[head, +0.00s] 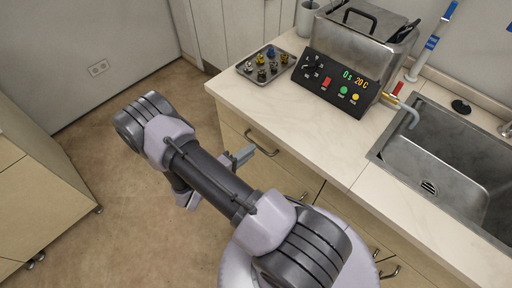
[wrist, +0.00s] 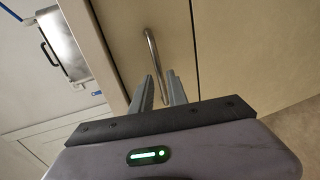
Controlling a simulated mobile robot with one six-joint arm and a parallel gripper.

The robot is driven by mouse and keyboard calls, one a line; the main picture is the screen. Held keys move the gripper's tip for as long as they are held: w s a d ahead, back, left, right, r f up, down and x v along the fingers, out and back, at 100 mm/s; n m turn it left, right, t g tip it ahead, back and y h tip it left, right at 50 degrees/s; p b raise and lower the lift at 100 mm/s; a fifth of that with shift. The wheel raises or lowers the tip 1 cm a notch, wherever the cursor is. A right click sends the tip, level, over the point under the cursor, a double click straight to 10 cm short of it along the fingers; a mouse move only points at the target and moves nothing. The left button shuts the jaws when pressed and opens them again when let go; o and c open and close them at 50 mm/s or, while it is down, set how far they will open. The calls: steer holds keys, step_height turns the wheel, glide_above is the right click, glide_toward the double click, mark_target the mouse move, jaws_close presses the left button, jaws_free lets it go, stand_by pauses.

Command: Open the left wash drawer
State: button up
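The left drawer (head: 236,123) is a beige front under the left end of the counter, and it looks shut. Its curved metal bar handle (head: 262,144) shows in the head view. The handle also runs down the drawer front in the wrist view (wrist: 151,45). My gripper (head: 247,154) is just in front of the handle in the head view. In the wrist view its two grey fingers (wrist: 161,77) are apart, and the lower part of the handle shows between them. I cannot tell whether the fingers touch the handle. My arm hides part of the cabinet fronts.
A metal ultrasonic-style bath (head: 365,40) with a control panel (head: 338,84) stands on the counter. A tray of small parts (head: 264,66) is left of it. A sink (head: 445,150) is at the right. The floor (head: 125,210) left of the arm is clear; another cabinet (head: 35,200) stands at far left.

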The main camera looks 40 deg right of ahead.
mark_target(257, 145)
steer(key=shift+b+x, duration=0.35)
steer(key=shift+x, duration=2)
steer(key=shift+w, duration=0.1)
jaws_close()
